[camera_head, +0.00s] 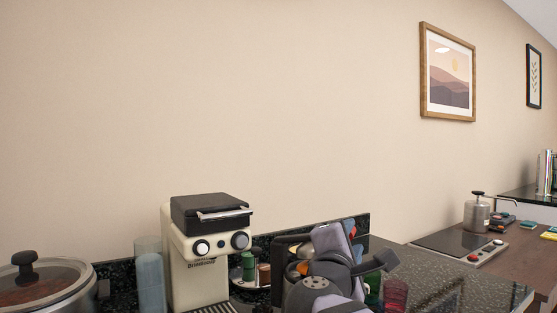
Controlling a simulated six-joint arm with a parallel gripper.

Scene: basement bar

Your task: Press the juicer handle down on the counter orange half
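My arm and gripper (375,262) are at the lower middle right of the head view, over the counter (425,270). The gripper is seen at an angle among grey and dark links, and its fingertips do not show clearly. A dark appliance (281,243), possibly the juicer, stands just left of and behind my arm and is mostly covered by it. A small orange patch (302,267) shows there; I cannot tell if it is the orange half. No juicer handle can be made out for certain, nor whether my gripper touches one.
A cream machine (185,265) with a black top and two knobs stands left of my arm. Further left are blue-grey cups (150,280) and a lidded pot (45,285). A red glass (395,294) stands close right of my arm.

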